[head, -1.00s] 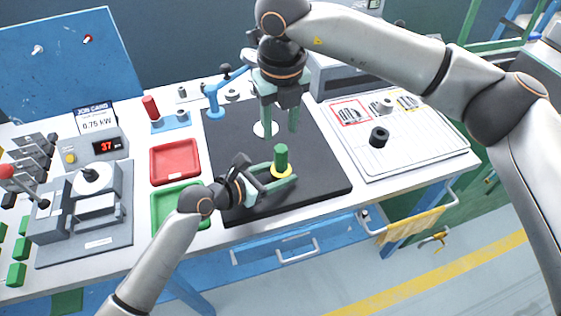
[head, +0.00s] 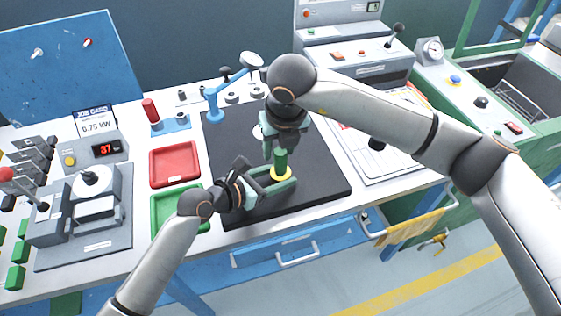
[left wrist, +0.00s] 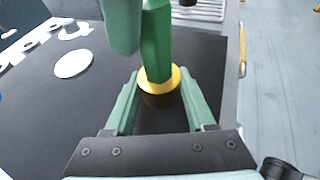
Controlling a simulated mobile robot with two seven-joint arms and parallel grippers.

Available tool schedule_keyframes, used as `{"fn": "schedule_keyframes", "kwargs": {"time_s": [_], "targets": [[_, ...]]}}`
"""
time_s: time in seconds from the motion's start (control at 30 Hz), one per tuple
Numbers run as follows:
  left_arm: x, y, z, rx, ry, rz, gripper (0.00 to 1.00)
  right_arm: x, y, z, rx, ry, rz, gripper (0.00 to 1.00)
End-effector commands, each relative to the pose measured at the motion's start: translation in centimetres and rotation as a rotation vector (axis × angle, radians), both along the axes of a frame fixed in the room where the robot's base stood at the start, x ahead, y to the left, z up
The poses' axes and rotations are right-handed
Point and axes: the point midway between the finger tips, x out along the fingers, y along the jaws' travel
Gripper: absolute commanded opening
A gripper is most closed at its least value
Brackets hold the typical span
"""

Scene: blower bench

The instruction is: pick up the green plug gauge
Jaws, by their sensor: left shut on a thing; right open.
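The green plug gauge (head: 281,163) stands upright over the black mat, with a green handle and a yellow collar. My left gripper (head: 283,180) reaches in low from the left and is shut on it near the collar. In the left wrist view the gauge (left wrist: 158,60) shows a dark lower part between my left fingers (left wrist: 159,100). My right gripper (head: 280,148) points down from above and is open, with its fingers at the green handle. One right finger shows beside the handle in the left wrist view (left wrist: 122,25); whether it touches is unclear.
The black mat (head: 315,195) is mostly clear, with a white disc (head: 258,132) behind the gauge. A red tray (head: 175,164) and a green tray (head: 160,212) lie to the left. A white board (head: 375,170) lies to the right, partly behind my right arm.

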Motion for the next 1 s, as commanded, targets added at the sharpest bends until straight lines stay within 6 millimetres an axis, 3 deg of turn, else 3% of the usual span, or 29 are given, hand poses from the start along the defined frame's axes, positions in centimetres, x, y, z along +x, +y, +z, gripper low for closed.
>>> {"fn": "schedule_keyframes", "kwargs": {"time_s": [0.23,0.5,0.93,1.0], "targets": [[0.0,0.0,0.0,0.000,0.000,0.000,0.00,0.7,-0.1,-3.7,-0.003,0.004,-0.002,0.48],[0.0,0.0,0.0,0.000,0.000,0.000,0.00,0.9,0.0,-4.3,-0.001,0.002,-0.002,0.48],[0.0,0.0,0.0,0.000,0.000,0.000,0.00,0.9,-0.1,-4.3,-0.002,0.001,-0.002,0.00],[0.0,0.0,0.0,0.000,0.000,0.000,0.00,0.9,-0.1,-4.3,-0.002,0.001,-0.002,0.00]]}}
